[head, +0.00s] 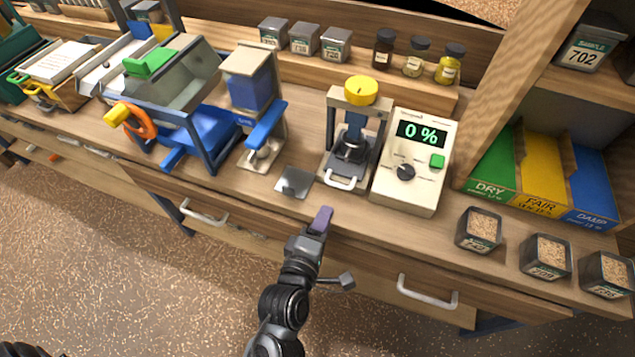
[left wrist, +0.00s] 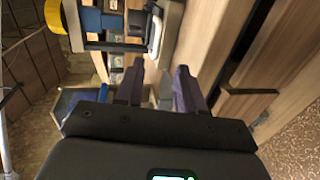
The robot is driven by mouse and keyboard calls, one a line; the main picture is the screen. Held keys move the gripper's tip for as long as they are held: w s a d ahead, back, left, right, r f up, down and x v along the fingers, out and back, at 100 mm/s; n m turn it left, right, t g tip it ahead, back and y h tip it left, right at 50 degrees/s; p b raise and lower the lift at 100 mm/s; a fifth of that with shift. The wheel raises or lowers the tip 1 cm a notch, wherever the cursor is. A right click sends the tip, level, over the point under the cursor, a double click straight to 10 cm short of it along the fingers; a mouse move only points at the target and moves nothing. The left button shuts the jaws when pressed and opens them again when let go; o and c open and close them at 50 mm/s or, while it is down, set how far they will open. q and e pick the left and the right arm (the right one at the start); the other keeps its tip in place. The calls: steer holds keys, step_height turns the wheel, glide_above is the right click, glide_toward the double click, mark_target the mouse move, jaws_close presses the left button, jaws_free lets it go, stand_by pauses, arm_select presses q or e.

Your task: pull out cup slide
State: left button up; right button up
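The cup slide (head: 343,181) sits low in the front of a small press with a yellow knob (head: 361,90), and its pale bar handle faces the bench's front edge. In the left wrist view the handle (left wrist: 155,36) shows above and to the right of the fingertips, apart from them. A dark cup (head: 352,147) stands inside the press frame. My left gripper (head: 321,219) is in front of the bench edge, just short of the handle. In the left wrist view its two purple fingers (left wrist: 158,83) are apart with nothing held between them. My right gripper is not in view.
A meter reading 0 % (head: 415,160) stands right of the press. A flat metal plate (head: 294,182) lies to its left, beside a blue-levered device (head: 254,105). Drawer handles (head: 427,292) project from the bench front. Sample tins (head: 479,229) stand at the right.

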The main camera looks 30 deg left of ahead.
arm_select(q)
steer(key=b+x, duration=0.1)
steer(key=x, duration=0.2)
steer(key=b+x, duration=0.1)
steer(key=x, duration=0.3)
steer(key=b+x, duration=0.1)
steer(key=x, duration=0.2)
steer(key=shift+w+a+r, duration=0.2)
steer(key=shift+w, duration=0.15)
jaws_close()
